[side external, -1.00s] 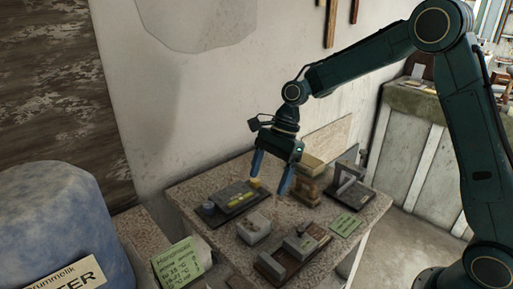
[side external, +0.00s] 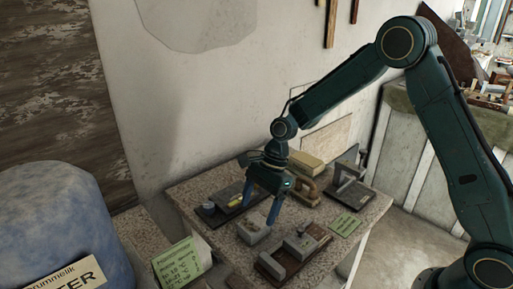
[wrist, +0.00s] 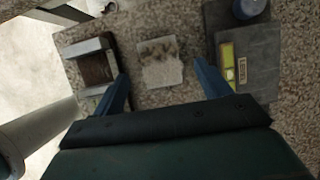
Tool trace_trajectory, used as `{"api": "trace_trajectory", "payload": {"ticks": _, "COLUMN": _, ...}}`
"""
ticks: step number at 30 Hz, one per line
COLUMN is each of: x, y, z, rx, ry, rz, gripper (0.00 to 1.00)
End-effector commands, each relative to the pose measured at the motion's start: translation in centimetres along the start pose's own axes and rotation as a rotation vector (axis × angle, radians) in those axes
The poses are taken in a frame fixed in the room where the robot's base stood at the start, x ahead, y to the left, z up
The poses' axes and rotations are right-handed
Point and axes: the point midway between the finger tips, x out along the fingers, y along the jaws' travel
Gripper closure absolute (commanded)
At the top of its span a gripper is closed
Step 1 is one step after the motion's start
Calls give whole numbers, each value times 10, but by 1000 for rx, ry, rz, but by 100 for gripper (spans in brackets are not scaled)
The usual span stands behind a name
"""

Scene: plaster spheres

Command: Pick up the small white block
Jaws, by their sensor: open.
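The small white block (side external: 254,231) stands on the speckled stone tabletop, near its front left part in the side view. It looks pale grey-white with a rough top. In the wrist view the block (wrist: 160,72) shows between and slightly beyond my fingertips. My gripper (side external: 259,213) is open and points down, with its blue fingers apart just above the block. No contact with the block is visible. In the wrist view my gripper (wrist: 161,74) has a finger to each side of the block and nothing held.
A dark board (wrist: 248,70) with a yellow vial and a round blue-grey piece lies on one side of the block. A metal-and-wood fixture (wrist: 92,68) lies on the other. A wooden block (side external: 306,167), a grey bracket (side external: 347,180) and a green label (side external: 345,224) are farther right.

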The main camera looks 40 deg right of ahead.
Motion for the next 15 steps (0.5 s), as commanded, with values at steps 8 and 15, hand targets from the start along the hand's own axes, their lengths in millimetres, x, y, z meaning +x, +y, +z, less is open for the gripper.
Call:
{"api": "trace_trajectory", "payload": {"ticks": 8, "x": 4, "y": 0, "z": 0, "rx": 0, "ry": 0, "rz": 0, "gripper": 24}}
{"api": "trace_trajectory", "payload": {"ticks": 15, "x": 23, "y": 1, "z": -1, "rx": -1, "ry": 0, "rz": 4, "gripper": 24}}
